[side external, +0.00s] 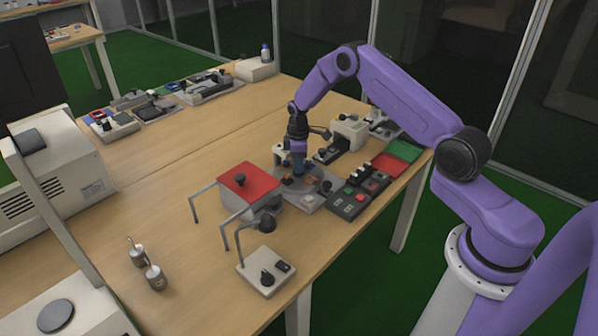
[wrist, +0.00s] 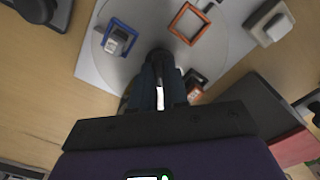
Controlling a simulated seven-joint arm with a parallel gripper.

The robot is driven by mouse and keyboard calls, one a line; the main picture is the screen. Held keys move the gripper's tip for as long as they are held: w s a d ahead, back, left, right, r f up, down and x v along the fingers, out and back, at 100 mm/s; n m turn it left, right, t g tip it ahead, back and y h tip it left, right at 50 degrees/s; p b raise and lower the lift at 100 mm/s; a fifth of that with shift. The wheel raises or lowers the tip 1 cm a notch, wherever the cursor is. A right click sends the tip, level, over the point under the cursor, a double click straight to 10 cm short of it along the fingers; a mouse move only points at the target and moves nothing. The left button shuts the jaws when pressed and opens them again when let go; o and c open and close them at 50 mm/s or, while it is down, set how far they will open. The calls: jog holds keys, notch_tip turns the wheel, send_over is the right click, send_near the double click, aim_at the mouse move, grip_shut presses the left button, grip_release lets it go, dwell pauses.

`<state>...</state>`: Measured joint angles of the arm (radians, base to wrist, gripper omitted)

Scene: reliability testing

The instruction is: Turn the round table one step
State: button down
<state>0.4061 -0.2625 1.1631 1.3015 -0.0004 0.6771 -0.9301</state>
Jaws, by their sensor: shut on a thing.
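The round table is a light grey disc (wrist: 150,22) on a pale square base. It carries a blue square frame (wrist: 120,36) with a grey part in it and an orange square frame (wrist: 187,24). Another orange-red part (wrist: 194,88) lies near its near edge, partly hidden by my finger. My gripper (wrist: 162,82) points down over the disc and is shut on a dark knob (wrist: 159,55) at its middle. In the side view my gripper (side external: 299,172) stands low at the table, hiding much of it.
A red-topped stand (side external: 250,180) with a black knob is close on the left. A button panel (side external: 352,200) lies close on the right. Red (side external: 389,166) and green (side external: 404,151) trays lie behind it. The left tabletop is mostly clear.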

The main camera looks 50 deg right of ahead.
jog(key=shift+a, duration=0.1)
jog(key=c, duration=1.3)
grip_release()
jog(key=shift+r, duration=2.25)
